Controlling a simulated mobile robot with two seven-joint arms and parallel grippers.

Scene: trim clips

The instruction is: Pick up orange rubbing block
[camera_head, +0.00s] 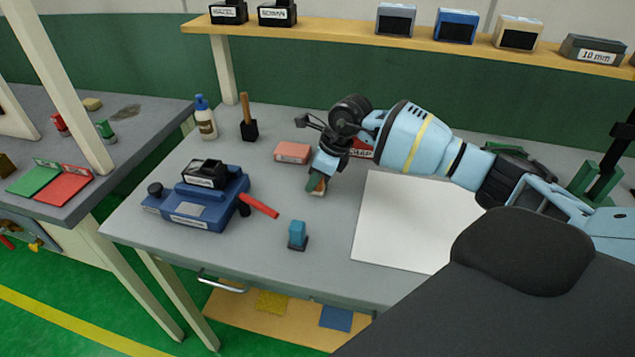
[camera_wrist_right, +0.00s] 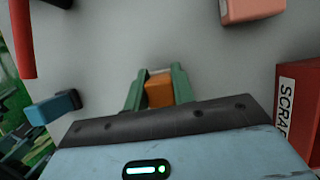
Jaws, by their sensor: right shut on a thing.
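The orange rubbing block (camera_wrist_right: 159,92) shows between the green fingers of my right gripper (camera_wrist_right: 156,88) in the right wrist view. The fingers press against its two sides, so the gripper is shut on it. In the head view my right gripper (camera_head: 317,186) points down at the middle of the grey workbench (camera_head: 250,270), and only a small part of the block shows at its fingertips. I cannot tell whether the block touches the bench top.
A pink block (camera_head: 292,152) lies behind the gripper, and a red scrap box (camera_head: 361,149) is partly hidden by my arm. A blue machine (camera_head: 197,205) with a red handle is at left. A white sheet (camera_head: 400,225) lies at right.

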